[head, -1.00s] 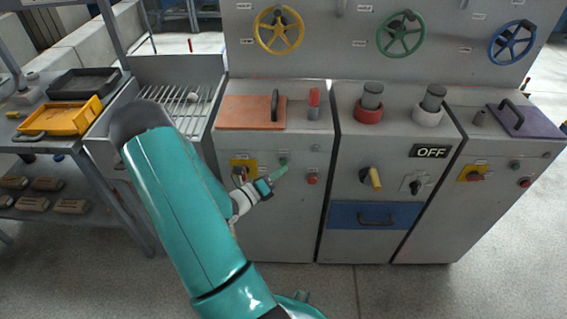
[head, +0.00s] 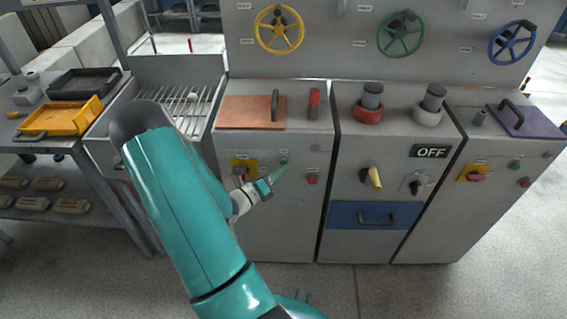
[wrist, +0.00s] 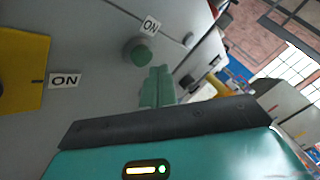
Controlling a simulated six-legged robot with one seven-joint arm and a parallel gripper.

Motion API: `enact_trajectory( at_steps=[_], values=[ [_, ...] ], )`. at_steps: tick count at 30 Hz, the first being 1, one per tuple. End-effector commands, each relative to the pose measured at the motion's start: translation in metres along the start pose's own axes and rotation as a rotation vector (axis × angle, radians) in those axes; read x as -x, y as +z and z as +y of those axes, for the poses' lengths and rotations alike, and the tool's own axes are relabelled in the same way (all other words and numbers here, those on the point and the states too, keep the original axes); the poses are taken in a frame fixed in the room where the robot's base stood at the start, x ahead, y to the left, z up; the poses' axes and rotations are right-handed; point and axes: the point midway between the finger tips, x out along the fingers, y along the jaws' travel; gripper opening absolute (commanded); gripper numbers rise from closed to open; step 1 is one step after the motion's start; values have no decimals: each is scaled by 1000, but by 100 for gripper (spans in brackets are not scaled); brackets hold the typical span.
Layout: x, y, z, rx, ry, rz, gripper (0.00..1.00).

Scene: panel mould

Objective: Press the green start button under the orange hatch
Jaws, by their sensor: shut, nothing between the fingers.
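The orange hatch (head: 245,112) lies closed on top of the left grey cabinet, with a dark handle. The green start button is on that cabinet's front below the hatch; the wrist view shows it (wrist: 140,54) in a dark round collar, beside an ON label. My gripper (head: 281,170) is shut and empty, its green fingertips at the button in the head view. In the wrist view the fingers (wrist: 158,86) point towards the panel, with their tips close to the button's lower right edge. I cannot tell whether they touch it.
A red button (head: 312,179) sits to the right of my fingertips. A yellow-plated switch (head: 243,170) is to the left. The middle cabinet carries a blue drawer (head: 374,215) and a yellow-handled switch (head: 373,178). A rack shelf (head: 60,142) stands at the left.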

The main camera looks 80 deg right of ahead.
Motion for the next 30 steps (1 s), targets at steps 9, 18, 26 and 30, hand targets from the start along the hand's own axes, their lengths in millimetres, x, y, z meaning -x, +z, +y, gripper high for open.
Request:
enact_trajectory(
  at_steps=[9, 18, 26, 30],
  values=[
    [0, 0, 0, 0, 0, 0, 0],
    [-4, 3, 3, -1, 0, -1, 0],
    [-6, 4, 4, 0, 0, 0, 0],
    [-6, 4, 4, 0, 0, 0, 0]
  ],
)
